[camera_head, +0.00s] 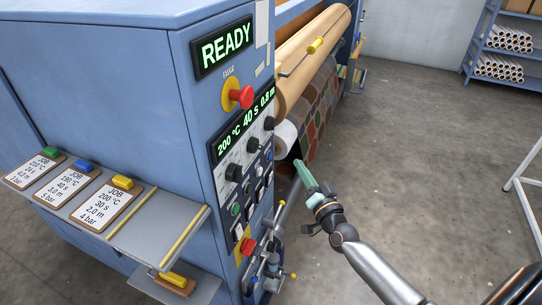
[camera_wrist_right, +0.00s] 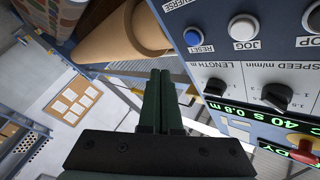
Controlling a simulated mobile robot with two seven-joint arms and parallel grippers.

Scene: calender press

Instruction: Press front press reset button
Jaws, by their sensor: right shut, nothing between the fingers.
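The blue RESET button (camera_wrist_right: 192,37) shows in the right wrist view, upside down, at the left end of a row on the press panel. A white JOG button (camera_wrist_right: 243,28) sits beside it. In the head view the control panel (camera_head: 222,152) is on the press's end face; its small labels are too small to read there. My right gripper (camera_head: 302,170) is shut and empty, in front of and to the right of the panel, apart from it. Its dark green fingers (camera_wrist_right: 163,78) lie together in the wrist view, left of and below the blue button. My left gripper is not in view.
A red emergency button (camera_head: 242,97) on a yellow base sits above the panel, under the READY display (camera_head: 223,47). A shelf (camera_head: 165,225) with job cards juts out at left. A brown roller (camera_head: 312,55) and patterned fabric are behind my gripper. Open floor (camera_head: 420,150) lies right.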

